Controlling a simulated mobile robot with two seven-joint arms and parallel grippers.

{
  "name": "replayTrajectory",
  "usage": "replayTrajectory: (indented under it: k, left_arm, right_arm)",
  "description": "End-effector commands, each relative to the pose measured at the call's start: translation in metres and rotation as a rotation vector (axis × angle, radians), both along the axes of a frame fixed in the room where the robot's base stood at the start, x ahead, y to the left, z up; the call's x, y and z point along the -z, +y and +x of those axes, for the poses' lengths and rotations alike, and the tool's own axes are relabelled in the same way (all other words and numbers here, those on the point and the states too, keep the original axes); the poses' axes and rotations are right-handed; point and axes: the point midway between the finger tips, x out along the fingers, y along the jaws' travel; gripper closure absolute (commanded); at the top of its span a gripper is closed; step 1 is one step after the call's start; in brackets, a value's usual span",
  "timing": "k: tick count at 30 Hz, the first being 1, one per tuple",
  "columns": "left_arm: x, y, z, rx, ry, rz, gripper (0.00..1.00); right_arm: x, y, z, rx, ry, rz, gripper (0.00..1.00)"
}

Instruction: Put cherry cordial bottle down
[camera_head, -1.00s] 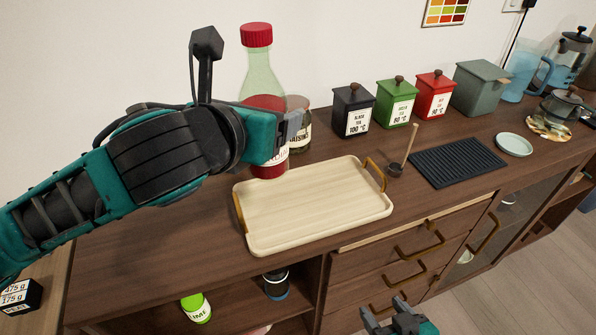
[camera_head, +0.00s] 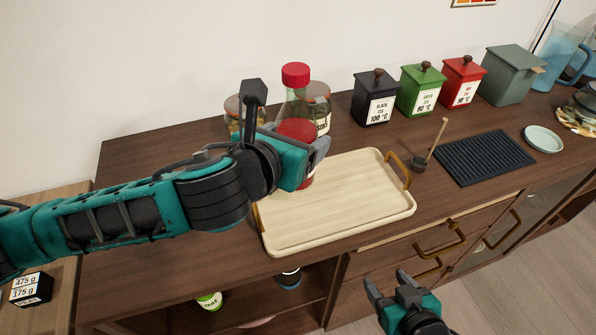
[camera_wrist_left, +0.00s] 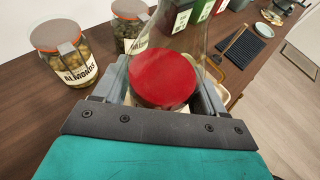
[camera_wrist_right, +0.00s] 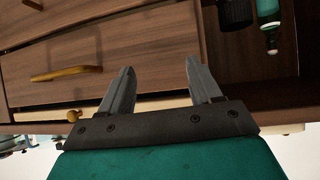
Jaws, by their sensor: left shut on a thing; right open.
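The cherry cordial bottle (camera_head: 296,98) is clear glass with red liquid and a red cap. It is upright in the head view, at the back left corner of the wooden tray (camera_head: 340,205). My left gripper (camera_head: 312,158) is shut around its body and hides much of it. The red liquid (camera_wrist_left: 163,78) shows between the fingers in the left wrist view. The bottle's base is mostly hidden, so I cannot tell whether it touches anything. My right gripper (camera_head: 388,285) is open and empty in front of the drawers; its spread fingers show in the right wrist view (camera_wrist_right: 165,90).
An almonds jar (camera_wrist_left: 65,53) and a second jar (camera_wrist_left: 130,25) stand behind the bottle. Black (camera_head: 376,98), green (camera_head: 421,90) and red (camera_head: 463,82) tea boxes line the wall. A black ribbed mat (camera_head: 483,158) lies right of the tray. The tray's surface is bare.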

Motion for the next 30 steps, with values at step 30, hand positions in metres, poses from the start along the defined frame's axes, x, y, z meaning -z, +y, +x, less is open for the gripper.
replayTrajectory:
  k: [30]
  left_arm:
    - [0.079,-0.001,0.001,0.001,-0.007,-0.004,0.91]
  right_arm:
    - [0.000,0.000,0.000,0.000,0.000,0.000,0.37]
